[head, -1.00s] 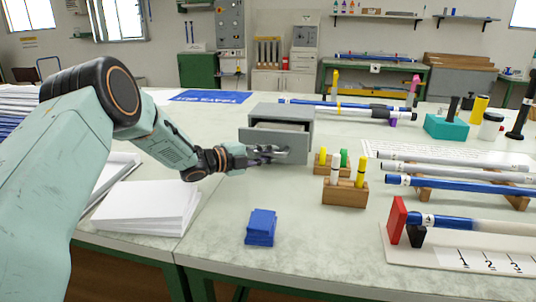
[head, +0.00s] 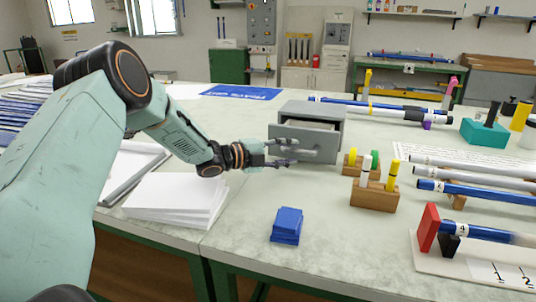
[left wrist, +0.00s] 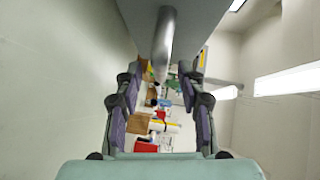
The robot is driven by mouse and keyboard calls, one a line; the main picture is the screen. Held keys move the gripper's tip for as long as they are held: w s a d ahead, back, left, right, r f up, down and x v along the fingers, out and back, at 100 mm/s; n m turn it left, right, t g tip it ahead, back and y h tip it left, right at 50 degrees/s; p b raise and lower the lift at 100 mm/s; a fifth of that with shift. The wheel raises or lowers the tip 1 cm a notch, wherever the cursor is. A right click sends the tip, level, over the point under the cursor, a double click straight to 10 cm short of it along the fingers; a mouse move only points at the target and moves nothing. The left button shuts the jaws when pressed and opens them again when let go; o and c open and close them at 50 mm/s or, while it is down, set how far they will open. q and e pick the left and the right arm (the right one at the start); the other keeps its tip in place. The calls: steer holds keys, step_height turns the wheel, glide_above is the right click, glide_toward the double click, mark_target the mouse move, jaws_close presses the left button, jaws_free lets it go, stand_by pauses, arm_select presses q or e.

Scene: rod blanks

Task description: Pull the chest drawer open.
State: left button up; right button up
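The grey chest (head: 312,108) stands on the table in the middle of the head view. Its drawer (head: 322,148) is partly out; a strip of its inside shows behind the front panel. My left gripper (head: 292,153) is at the drawer front, fingers spread above and below. In the left wrist view the round metal handle (left wrist: 163,45) runs between the two open fingers, with the grey drawer front (left wrist: 200,25) beside it. I see gaps between the handle and both fingers. My right gripper is out of view.
Wooden blocks with coloured pegs (head: 374,194) stand just right of the drawer. A blue stack (head: 287,225) lies in front, and white sheets (head: 175,197) lie below my left forearm. Rods (head: 470,187) lie at right. The table between the blue stack and chest is clear.

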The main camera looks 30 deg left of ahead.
arm_select(q)
steer(key=v, duration=0.8)
steer(key=shift+s+a, duration=0.2)
steer(key=shift+s, duration=0.1)
steer(key=shift+s, duration=0.1)
